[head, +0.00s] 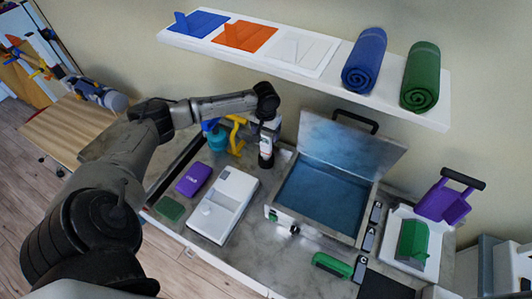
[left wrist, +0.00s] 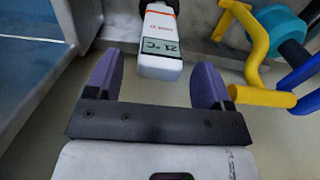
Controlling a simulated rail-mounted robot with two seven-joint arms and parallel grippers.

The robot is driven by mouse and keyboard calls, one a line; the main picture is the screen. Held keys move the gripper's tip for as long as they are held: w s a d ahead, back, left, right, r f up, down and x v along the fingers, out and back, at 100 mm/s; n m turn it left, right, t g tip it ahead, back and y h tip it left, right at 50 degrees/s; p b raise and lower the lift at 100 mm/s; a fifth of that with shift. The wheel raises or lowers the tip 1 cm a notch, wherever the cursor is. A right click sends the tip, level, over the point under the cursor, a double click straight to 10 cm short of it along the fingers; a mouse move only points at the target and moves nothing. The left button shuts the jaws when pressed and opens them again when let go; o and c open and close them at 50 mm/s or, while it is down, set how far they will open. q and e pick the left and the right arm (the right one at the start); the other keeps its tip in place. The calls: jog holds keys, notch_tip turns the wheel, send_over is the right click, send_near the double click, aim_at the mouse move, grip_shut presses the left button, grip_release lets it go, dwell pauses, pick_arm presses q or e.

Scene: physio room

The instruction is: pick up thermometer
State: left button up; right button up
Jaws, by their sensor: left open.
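The thermometer (left wrist: 160,38) is a white handheld body with orange lettering, a small display and a dark far end. In the left wrist view its near end is just ahead of the fingertips, roughly centred between them. In the head view it stands on the counter (head: 265,145) behind the white device, partly covered by my gripper. My left gripper (left wrist: 158,78) is open, with two purple fingers apart and nothing between them. In the head view the left gripper (head: 268,124) is small and close above the thermometer. My right gripper is in neither view.
An open case (head: 325,205) with a blue interior stands to the right. A white device (head: 224,203) and purple box (head: 193,179) lie in front. A yellow-handled item (head: 236,136) and teal object (head: 217,137) stand close left. A shelf (head: 300,70) is above.

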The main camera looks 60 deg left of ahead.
aim_at(266, 149)
pick_arm(q)
jog(key=shift+f, duration=1.9)
jog(key=c, duration=1.3)
